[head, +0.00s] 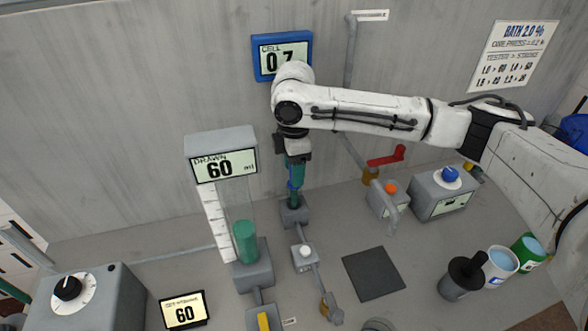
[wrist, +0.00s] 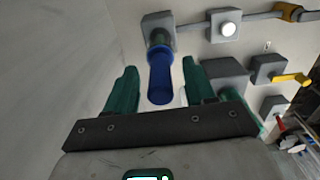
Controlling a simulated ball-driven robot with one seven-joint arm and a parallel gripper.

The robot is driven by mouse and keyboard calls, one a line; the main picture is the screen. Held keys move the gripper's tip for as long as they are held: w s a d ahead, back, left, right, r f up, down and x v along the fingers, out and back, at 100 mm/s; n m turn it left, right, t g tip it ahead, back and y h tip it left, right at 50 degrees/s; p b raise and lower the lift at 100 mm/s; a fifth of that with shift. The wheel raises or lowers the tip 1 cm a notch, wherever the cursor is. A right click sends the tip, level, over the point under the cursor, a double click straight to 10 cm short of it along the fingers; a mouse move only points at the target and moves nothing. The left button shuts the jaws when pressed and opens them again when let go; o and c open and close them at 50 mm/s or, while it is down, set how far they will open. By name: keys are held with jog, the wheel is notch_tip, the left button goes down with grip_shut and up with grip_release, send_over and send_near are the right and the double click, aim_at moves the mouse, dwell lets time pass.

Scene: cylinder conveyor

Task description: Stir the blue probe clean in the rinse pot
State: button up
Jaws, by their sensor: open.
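The blue probe (wrist: 160,78) stands in a grey wall-side holder block (wrist: 156,22). In the wrist view its blue handle lies between the two green fingers of my gripper (wrist: 155,85), with gaps visible on both sides. In the head view my gripper (head: 295,178) points down over the holder (head: 294,212), and its fingers hide most of the probe. My gripper is open. A white pot with pale blue contents (head: 501,262) stands at the right; I cannot tell whether it is the rinse pot. A dark pot (head: 456,285) with a black top is beside it.
A green can (head: 528,250) stands behind the white pot. A drawn-volume column (head: 245,240) stands left of my gripper. A white-button box (head: 304,256) is close in front. A dark square mat (head: 373,274) lies clear. The cell display (head: 282,56) is on the wall.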

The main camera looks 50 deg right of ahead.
jog(key=shift+f, duration=0.75)
jog(key=shift+c, duration=0.2)
grip_shut()
